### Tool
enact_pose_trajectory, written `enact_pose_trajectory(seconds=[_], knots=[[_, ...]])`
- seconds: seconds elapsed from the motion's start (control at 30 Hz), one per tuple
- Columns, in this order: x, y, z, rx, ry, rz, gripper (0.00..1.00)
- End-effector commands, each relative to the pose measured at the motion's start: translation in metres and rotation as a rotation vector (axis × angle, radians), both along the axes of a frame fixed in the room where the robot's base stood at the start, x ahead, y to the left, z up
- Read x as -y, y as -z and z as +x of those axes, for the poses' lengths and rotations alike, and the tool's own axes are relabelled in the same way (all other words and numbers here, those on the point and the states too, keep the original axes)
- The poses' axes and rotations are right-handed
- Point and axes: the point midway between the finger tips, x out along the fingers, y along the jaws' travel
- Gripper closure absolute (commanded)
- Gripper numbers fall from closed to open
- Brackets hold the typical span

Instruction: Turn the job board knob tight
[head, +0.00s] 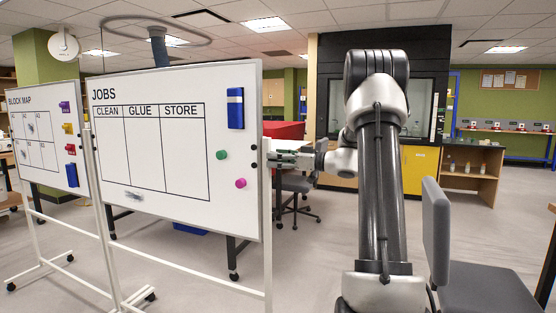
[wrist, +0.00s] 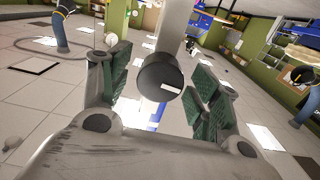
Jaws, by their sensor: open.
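The job board (head: 230,200) is a white board headed JOBS on a white stand, with columns CLEAN, GLUE and STORE. The knob (wrist: 160,77) is a dark round knob with a white mark on its face, seen in the wrist view. My gripper (wrist: 164,84) is open, with a green-padded finger on each side of the knob and gaps visible between pads and knob. In the head view my gripper (head: 285,155) is at the board's right edge; I cannot clearly make out the knob there.
A block map board (head: 50,130) stands at the left. A green magnet (head: 222,154), a pink magnet (head: 240,183) and a blue eraser (head: 235,108) are on the job board. A grey chair (head: 437,235) stands at the right, close to my arm. Open floor lies behind.

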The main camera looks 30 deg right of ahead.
Motion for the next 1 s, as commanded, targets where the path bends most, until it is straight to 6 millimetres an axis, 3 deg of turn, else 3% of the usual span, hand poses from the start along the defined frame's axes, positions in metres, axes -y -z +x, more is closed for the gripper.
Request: enact_pose_trajectory(seconds=[0.03,0.3,0.67,1.0], knots=[[0.0001,0.0000,-0.0001,0.000,0.000,0.000,0.38],[0.0002,0.0001,-0.0003,0.000,0.000,0.000,0.84],[0.0004,0.0001,-0.0003,-0.028,0.000,0.036,0.84],[0.0007,0.0001,-0.0002,-0.172,0.000,0.220,0.84]])
